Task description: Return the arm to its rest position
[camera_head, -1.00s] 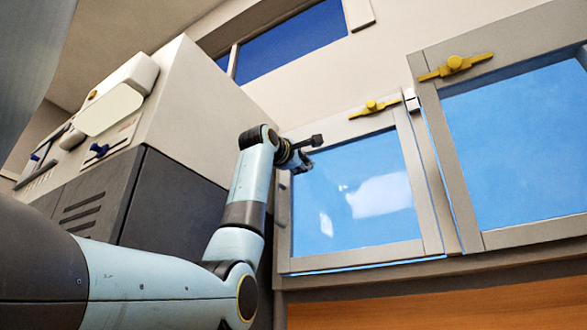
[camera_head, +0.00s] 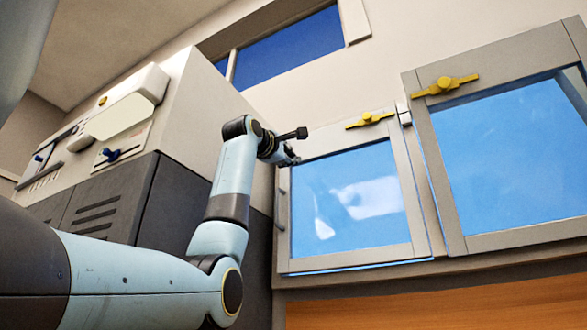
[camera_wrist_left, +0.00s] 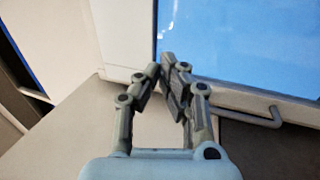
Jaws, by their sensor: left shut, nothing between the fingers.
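My left arm comes in from the left in the head view, bent at the elbow with its forearm raised. Its gripper (camera_head: 289,158) is at the left edge of a framed blue glass door; I cannot tell if they touch. In the left wrist view the gripper (camera_wrist_left: 161,73) has its fingertips together with nothing between them. My right gripper is not in view.
A pale and dark grey cabinet (camera_head: 190,205) stands close behind my left arm. A second framed glass door (camera_head: 519,231) is at the right. Both have yellow latches (camera_head: 370,119). A wooden surface (camera_head: 440,308) lies below. A dark blue window (camera_head: 288,48) is above.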

